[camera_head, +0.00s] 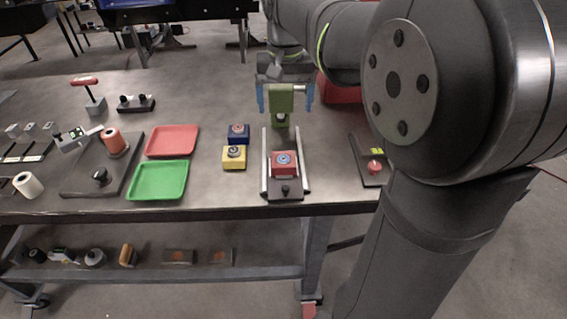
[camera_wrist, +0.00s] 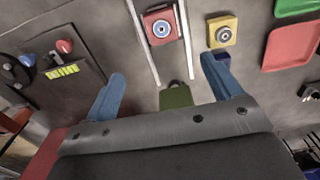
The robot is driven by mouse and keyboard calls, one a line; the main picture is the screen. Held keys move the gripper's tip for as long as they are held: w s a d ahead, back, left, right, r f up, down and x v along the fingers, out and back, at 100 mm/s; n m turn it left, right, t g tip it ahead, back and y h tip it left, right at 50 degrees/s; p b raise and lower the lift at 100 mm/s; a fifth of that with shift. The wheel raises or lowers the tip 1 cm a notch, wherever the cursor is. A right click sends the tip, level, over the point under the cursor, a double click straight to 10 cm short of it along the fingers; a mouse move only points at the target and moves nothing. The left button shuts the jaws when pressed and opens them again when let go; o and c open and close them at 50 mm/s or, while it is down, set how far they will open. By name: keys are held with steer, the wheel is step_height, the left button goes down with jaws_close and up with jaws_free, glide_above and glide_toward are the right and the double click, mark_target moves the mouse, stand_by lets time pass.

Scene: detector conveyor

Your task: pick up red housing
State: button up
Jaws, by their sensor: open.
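The red housing (camera_head: 285,163) is a small red block with a round blue-and-white top, sitting on the small conveyor (camera_head: 306,181) between two pale rails at its near end. It also shows at the top of the wrist view (camera_wrist: 161,27). My gripper (camera_head: 286,106) is open, with two blue fingers, above the far end of the rails. In the wrist view my gripper (camera_wrist: 162,78) has nothing between its fingertips, and the red housing is apart from them. A green block (camera_head: 281,104) shows between the fingers in the head view; part of it also shows in the wrist view (camera_wrist: 176,96).
A yellow housing (camera_head: 234,158) and a blue housing (camera_head: 238,133) stand left of the conveyor. A red tray (camera_head: 172,141) and a green tray (camera_head: 158,180) lie further left, empty. A dark plate with a red button (camera_head: 375,167) is at the right.

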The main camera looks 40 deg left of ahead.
glide_above(284, 159)
step_height(284, 159, down, 12)
steer(key=shift+w+r, duration=0.15)
steer(key=shift+s+f, duration=0.2)
steer(key=shift+f, duration=2.55)
steer(key=shift+a, duration=0.1)
steer(key=c, duration=1.4)
steer(key=shift+r, duration=0.1)
